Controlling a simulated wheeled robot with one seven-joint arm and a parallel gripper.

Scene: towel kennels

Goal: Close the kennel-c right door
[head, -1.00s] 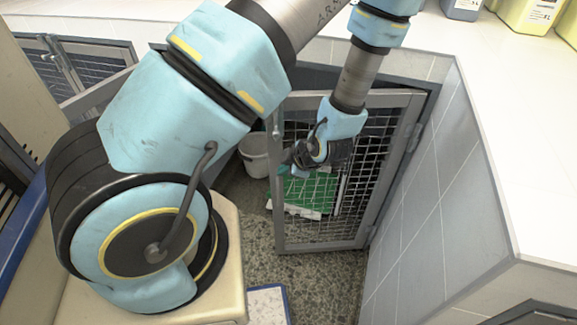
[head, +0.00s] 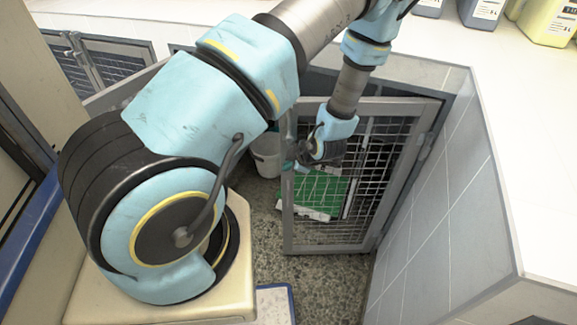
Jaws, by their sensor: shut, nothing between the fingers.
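The kennel door (head: 398,180) is a grey metal frame with wire mesh, hinged on its right side to the tiled wall. It stands open, swung out from the dark kennel opening behind it. My gripper (head: 301,156) is at the upper left part of the door, in front of the mesh and near the left frame bar. It looks shut and holds nothing. I cannot tell whether it touches the door. The fingertips are small and partly merged with the dark wrist in the picture.
A green and white item (head: 318,190) shows through the mesh. A white bucket (head: 267,155) stands left of the door. Another mesh kennel door (head: 112,62) is at the far left. Coloured bottles (head: 482,12) stand on the white counter (head: 530,130). A blue-edged tray (head: 274,303) lies on the speckled floor.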

